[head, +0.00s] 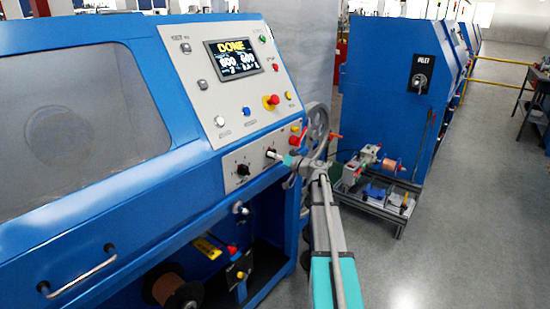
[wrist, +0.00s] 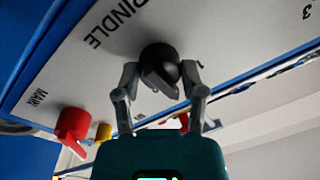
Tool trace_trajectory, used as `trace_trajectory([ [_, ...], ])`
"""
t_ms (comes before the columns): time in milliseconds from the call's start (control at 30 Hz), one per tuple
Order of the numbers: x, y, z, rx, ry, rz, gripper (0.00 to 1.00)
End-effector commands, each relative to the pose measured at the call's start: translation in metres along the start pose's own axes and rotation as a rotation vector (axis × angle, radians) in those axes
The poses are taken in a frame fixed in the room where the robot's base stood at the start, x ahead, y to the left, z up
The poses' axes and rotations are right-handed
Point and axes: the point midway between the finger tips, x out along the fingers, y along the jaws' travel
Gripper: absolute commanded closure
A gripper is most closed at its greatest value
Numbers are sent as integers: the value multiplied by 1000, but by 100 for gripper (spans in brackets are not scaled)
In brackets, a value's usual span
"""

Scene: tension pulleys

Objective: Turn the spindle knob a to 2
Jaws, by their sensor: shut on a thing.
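The black round spindle knob (wrist: 158,62) is on the light grey panel in the wrist view, below the printed word SPINDLE. A ridge on it points toward the lower part of that view. My gripper (wrist: 160,79) has one finger on each side of the knob and is shut on it. A printed 3 shows at the right edge of the wrist view; I cannot read which number the knob points at. In the head view my gripper (head: 279,158) is against the lower right of the machine's panel and largely covers the knob there.
A red switch (wrist: 72,124) marked MAIN and a yellow button (wrist: 104,132) are near the gripper. Another black knob (head: 243,170) is to its left in the head view. A grey handwheel (head: 317,125) stands close beside the arm.

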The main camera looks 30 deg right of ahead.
Motion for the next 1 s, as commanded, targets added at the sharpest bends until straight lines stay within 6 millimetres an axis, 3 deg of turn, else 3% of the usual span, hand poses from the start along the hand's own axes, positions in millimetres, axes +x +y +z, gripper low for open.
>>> trace_trajectory([
  [600, 1, 0, -1, 573, 44, 8, 94],
  [1000, 1, 0, -1, 784, 59, 11, 94],
])
